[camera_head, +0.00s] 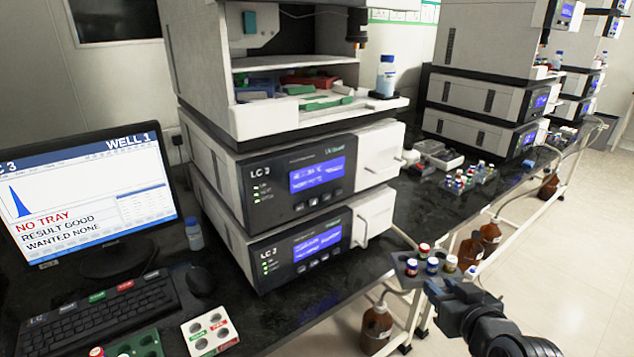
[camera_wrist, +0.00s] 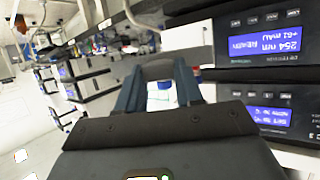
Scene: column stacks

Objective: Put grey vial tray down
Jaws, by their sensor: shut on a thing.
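The grey vial tray (camera_head: 403,272) is in the lower middle of the head view, in front of the bench edge. It carries several vials with red, blue and pale caps and looks roughly level. My gripper (camera_head: 436,288) is shut on the near side of the tray and holds it up. In the wrist view, the two fingers of my gripper (camera_wrist: 160,92) close around a grey piece of the tray (camera_wrist: 158,70). A few coloured vial caps show just beside the fingers there; most of the tray is hidden.
The LC 3 stack (camera_head: 300,190) stands left of the tray. The black bench (camera_head: 405,205) has bare room beside it, before several small vial racks (camera_head: 465,180). A green rack (camera_head: 138,343), white rack (camera_head: 210,332), mouse (camera_head: 201,281) and keyboard (camera_head: 95,315) occupy the front left. The monitor reads "NO TRAY".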

